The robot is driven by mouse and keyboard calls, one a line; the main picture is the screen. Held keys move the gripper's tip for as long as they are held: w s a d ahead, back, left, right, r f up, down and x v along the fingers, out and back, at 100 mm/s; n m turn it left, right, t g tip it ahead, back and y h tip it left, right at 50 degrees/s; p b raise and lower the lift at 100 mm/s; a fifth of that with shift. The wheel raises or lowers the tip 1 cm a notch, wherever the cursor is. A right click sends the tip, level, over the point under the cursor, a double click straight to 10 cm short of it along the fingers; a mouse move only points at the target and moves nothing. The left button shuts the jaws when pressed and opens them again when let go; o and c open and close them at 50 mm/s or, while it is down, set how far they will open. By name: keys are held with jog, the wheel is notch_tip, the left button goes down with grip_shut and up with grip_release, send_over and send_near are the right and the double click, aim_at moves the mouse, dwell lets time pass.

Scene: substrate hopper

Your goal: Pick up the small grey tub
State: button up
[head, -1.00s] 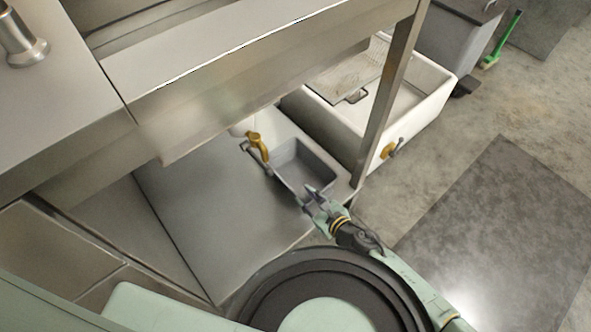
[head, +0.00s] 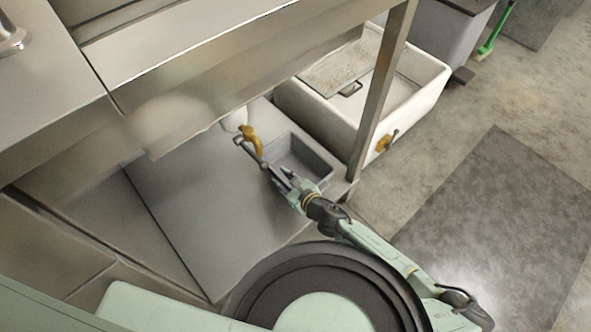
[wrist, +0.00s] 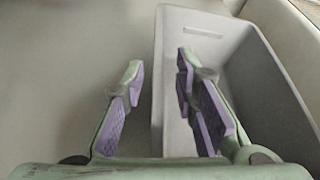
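The small grey tub (head: 312,160) is an open rectangular box, standing on the metal shelf beneath the counter. In the wrist view the tub (wrist: 285,95) fills the right half, and its inside looks empty. My gripper (head: 281,181) is at the tub's near-left side. In the wrist view my gripper (wrist: 160,72) is open, with the left finger outside the tub's left wall and the right fingers over the tub's opening. The wall runs between them. I cannot tell whether any finger touches it.
A yellow-handled fitting (head: 250,141) is close to the tub's left side, with a white rounded object (head: 234,119) behind it. A metal post (head: 380,95) stands right of the tub, before a white basin (head: 425,95). The counter (head: 220,60) overhangs the shelf (head: 200,215), whose left part is clear.

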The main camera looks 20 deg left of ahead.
jog(key=shift+c, duration=0.3)
grip_shut()
dwell(0.4)
